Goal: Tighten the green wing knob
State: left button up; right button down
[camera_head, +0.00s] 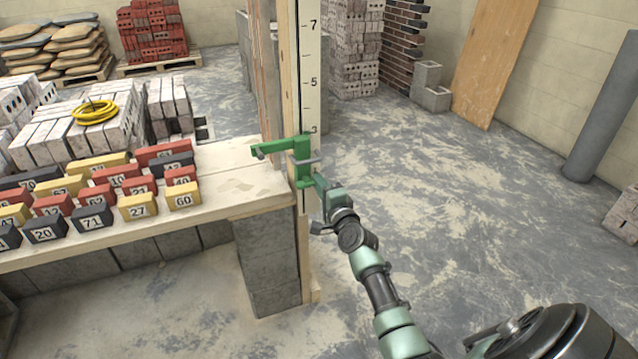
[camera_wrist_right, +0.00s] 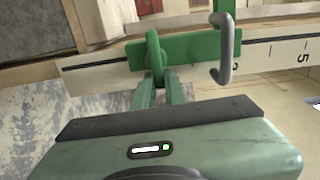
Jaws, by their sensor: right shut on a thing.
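A green clamp-like bracket (camera_head: 298,165) sits on the upright wooden post with a number scale (camera_head: 308,75), its arm reaching left over the plank bench. In the right wrist view the green bracket (camera_wrist_right: 195,48) lies across the scale. The green wing knob (camera_wrist_right: 154,50) stands out from its face as a rounded loop. My right gripper (camera_head: 321,186) reaches the bracket from the front right. In the wrist view its two fingers (camera_wrist_right: 160,78) are shut on the knob. In the head view the knob is hidden or too small to make out. My left gripper is not in view.
A grey bent handle (camera_wrist_right: 227,48) projects from the bracket beside the knob. Several numbered coloured blocks (camera_head: 92,195) stand on the plank bench (camera_head: 225,178), left of the post. Block piers (camera_head: 268,262) support the bench. The floor to the right is open.

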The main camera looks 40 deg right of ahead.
jog(key=shift+f+m, duration=0.1)
jog(key=shift+m, duration=0.2)
jog(key=c, duration=1.5)
grip_release()
jog(key=shift+o, duration=0.2)
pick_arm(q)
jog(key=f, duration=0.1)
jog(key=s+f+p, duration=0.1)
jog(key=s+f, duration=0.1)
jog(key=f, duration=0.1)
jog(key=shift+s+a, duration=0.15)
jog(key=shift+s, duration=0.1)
pick_arm(e)
jog(key=v, duration=0.8)
jog(key=shift+w, duration=0.1)
